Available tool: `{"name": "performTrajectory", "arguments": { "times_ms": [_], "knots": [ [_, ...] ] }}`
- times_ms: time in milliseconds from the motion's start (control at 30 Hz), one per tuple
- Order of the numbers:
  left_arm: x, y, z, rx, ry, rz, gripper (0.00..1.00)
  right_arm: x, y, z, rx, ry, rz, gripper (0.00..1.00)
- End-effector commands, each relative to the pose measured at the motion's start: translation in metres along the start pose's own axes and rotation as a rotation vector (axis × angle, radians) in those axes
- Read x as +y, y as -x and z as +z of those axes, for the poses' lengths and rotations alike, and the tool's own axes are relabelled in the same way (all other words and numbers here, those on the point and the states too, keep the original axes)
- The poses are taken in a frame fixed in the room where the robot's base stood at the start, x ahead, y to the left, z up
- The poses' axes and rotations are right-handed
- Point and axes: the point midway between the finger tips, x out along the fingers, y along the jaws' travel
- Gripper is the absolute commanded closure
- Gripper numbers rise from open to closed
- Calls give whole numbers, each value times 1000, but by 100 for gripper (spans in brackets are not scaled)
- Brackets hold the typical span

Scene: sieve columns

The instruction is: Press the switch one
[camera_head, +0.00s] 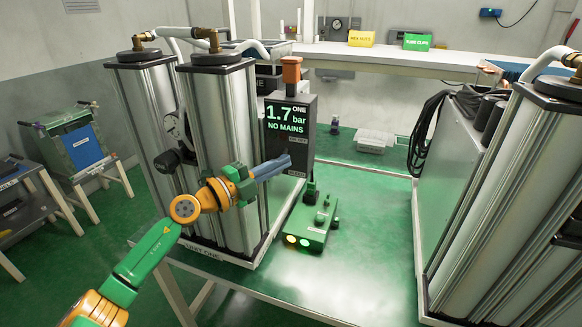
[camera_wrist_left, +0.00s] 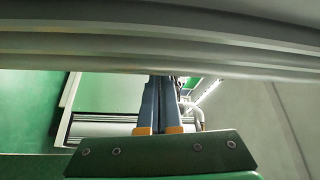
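A dark control box (camera_head: 289,140) labelled ONE stands against the right side of the left column unit. Its screen reads "1.7 bar" and "NO MAINS". An orange block (camera_head: 291,70) sits on top of this box; no part is plainly marked as the switch. My left gripper (camera_head: 288,161) is in front of the lower part of the box, with its blue-grey fingers together and nothing seen between them. I cannot tell whether it touches the box. In the left wrist view the fingers (camera_wrist_left: 161,84) lie side by side under a grey ribbed surface (camera_wrist_left: 170,45). My right gripper is not in view.
Tall silver columns (camera_head: 222,150) stand left of the box, and another column unit (camera_head: 500,190) stands at the right. A green device (camera_head: 312,222) with lit lamps sits on the green bench.

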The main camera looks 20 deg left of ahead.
Motion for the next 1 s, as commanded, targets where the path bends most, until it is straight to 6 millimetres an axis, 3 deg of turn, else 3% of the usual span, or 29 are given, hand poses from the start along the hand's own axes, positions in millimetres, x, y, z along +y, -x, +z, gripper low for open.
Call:
{"name": "performTrajectory", "arguments": {
  "times_ms": [400, 667, 1000],
  "knots": [
    [-4, 10, 17, -2, -1, 1, 100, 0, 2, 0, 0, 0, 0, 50],
    [-2, 13, 17, -2, -1, 2, 100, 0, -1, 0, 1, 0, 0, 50],
    [4, 69, 20, -5, 0, 5, 100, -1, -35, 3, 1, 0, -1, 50]
  ]
}}
